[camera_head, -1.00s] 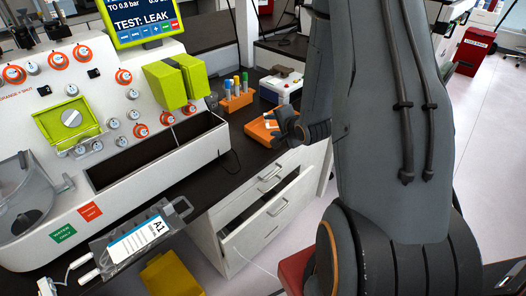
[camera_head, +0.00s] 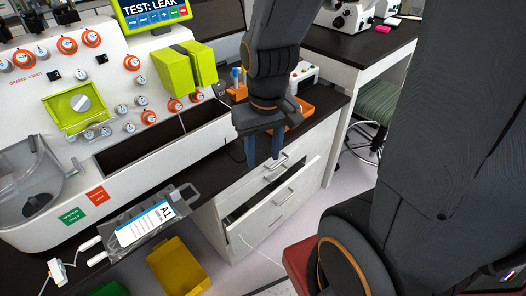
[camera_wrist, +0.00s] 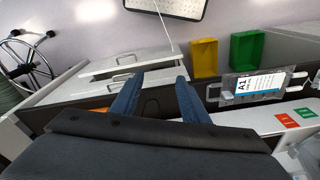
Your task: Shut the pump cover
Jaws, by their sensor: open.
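A lime-green, two-part block (camera_head: 187,72) stands out from the front of the white cell processor (camera_head: 98,150), below its screen; it looks like the pump cover, with its two halves apart. My gripper (camera_head: 264,163) is to the right of it and lower, above the drawers, pointing down and touching nothing. Its two blue fingers are apart and empty. In the wrist view my gripper (camera_wrist: 157,82) shows open, with drawer fronts beyond it; the lime-green block is not seen there.
One drawer (camera_head: 270,205) is partly open under my gripper. An orange tray (camera_head: 300,112) lies behind my arm.

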